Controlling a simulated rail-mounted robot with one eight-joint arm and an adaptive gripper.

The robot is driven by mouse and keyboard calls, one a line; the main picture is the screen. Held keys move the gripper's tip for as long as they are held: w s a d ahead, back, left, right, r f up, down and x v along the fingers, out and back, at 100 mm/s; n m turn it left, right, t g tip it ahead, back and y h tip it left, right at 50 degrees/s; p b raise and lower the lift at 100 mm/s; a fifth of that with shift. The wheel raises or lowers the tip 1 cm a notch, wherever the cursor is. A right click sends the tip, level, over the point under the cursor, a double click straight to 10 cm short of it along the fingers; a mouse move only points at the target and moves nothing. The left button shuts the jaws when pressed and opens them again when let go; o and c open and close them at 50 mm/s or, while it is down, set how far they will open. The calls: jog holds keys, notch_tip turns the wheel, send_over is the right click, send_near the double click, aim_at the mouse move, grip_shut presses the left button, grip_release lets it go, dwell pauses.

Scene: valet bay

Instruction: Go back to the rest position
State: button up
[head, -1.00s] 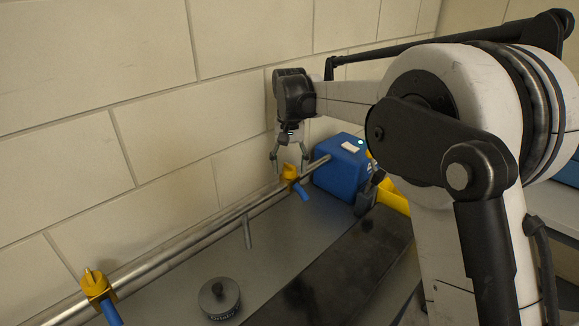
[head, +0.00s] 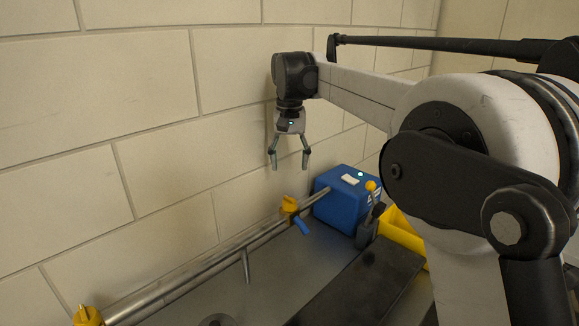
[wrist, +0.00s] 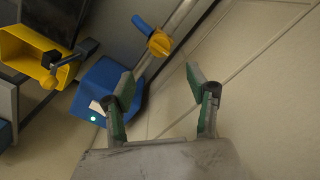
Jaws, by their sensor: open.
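My gripper (head: 289,162) is open and empty in the head view. It hangs fingers down in the air, above the yellow valve (head: 289,205) and in front of the block wall. In the wrist view my gripper's two fingers (wrist: 160,80) stand apart with nothing between them. The blue box (head: 340,211) with a white label and a green light is below and to the right of my gripper. It also shows in the wrist view (wrist: 92,98), partly behind one finger.
A metal pipe (head: 246,238) runs along the wall to the blue box. A second yellow valve (head: 87,316) is at the lower left. A yellow bin (head: 400,234) and a black handle (head: 369,228) are beside the box. A dark mat (head: 362,284) lies on the bench. The air around my gripper is clear.

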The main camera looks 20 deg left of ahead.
jog(key=s+d+r+m+t, duration=0.1)
jog(key=s+d, duration=0.3)
jog(key=d, duration=0.5)
jog(key=s+d+r+t+y+b, duration=0.1)
jog(key=s+d+r, duration=0.15)
jog(key=d, duration=0.55)
jog(key=s+d+r+m+t, duration=0.1)
jog(key=s+d, duration=0.4)
jog(key=d, duration=0.4)
jog(key=s+d+f+t, duration=0.2)
jog(key=s+d+f, duration=0.5)
jog(key=s, duration=0.3)
jog(key=s+d+f+m+t+h+b, duration=0.1)
jog(key=s+d+f+t, duration=0.1)
jog(key=s+d+f, duration=0.5)
jog(key=s+d, duration=0.2)
jog(key=s, duration=0.1)
jog(key=shift+s+d+m, duration=0.15)
jog(key=shift+s+m, duration=0.15)
jog(key=shift+s, duration=0.05)
dwell(0.5)
